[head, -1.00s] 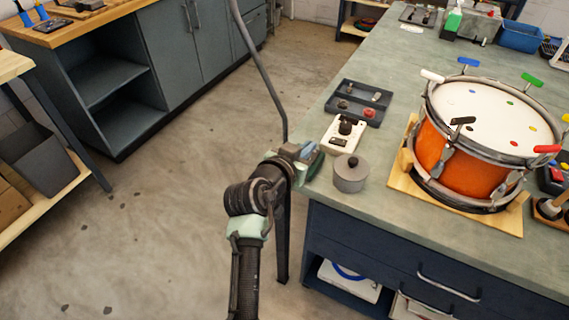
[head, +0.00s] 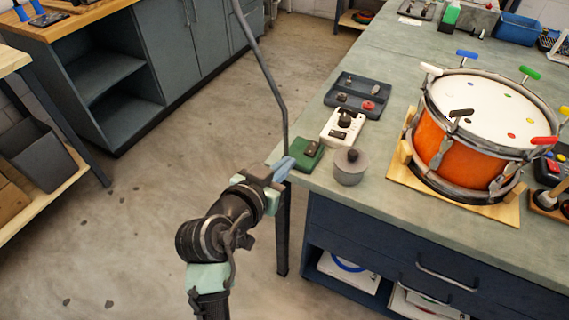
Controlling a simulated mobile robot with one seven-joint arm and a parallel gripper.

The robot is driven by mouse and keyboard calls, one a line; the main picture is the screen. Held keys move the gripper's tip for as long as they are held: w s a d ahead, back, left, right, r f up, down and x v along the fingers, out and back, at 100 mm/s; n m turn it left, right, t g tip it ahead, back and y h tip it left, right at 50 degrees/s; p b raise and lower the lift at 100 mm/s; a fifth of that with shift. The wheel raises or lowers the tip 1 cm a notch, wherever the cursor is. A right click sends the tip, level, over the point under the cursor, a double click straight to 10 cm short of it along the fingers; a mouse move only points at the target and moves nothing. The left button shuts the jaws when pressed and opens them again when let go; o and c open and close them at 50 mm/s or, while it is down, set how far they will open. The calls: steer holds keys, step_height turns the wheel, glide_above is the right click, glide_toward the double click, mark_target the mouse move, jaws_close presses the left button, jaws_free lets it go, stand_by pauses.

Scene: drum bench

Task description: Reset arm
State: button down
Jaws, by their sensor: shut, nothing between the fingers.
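My gripper (head: 284,168) is in the middle of the head view, at the left edge of the drum bench (head: 420,110). It is shut and holds nothing. Its tips point toward a green block-like box (head: 304,154) with a dark knob on the bench corner. I cannot tell whether the tips touch the box or are only in front of it. My arm reaches up from the bottom of the view, over the floor.
On the bench are a grey lidded pot (head: 349,168), a white device with a black knob (head: 342,127), a dark tray (head: 357,97) and an orange drum (head: 462,150) on a wooden board. A thin dark pole (head: 262,70) rises behind my gripper. Open floor (head: 130,220) lies left.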

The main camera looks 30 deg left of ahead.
steer(key=w+d+r+t+p, duration=0.1)
steer(key=d+r+t+p, duration=0.15)
steer(key=r, duration=0.85)
steer(key=w+d+r+t+y+p, duration=0.15)
steer(key=d+r, duration=0.25)
steer(key=r, duration=0.7)
steer(key=d+r+t+p, duration=0.2)
steer(key=d+r, duration=0.1)
steer(key=r, duration=0.8)
steer(key=s+d+r+t+p, duration=0.1)
steer(key=s+d+r+t, duration=0.1)
steer(key=r, duration=0.6)
steer(key=s+d+r+t+p, duration=0.1)
steer(key=s+d+r+t, duration=0.2)
steer(key=s+r, duration=0.3)
steer(key=s+d+r+t+h+p, duration=0.1)
steer(key=s+r, duration=0.4)
steer(key=r, duration=0.5)
steer(key=d+t, duration=0.1)
steer(key=d, duration=0.1)
steer(key=shift+d+r+t, duration=0.2)
steer(key=shift+d+t, duration=0.1)
steer(key=shift+w, duration=0.1)
steer(key=c, duration=1.6)
jaws_free()
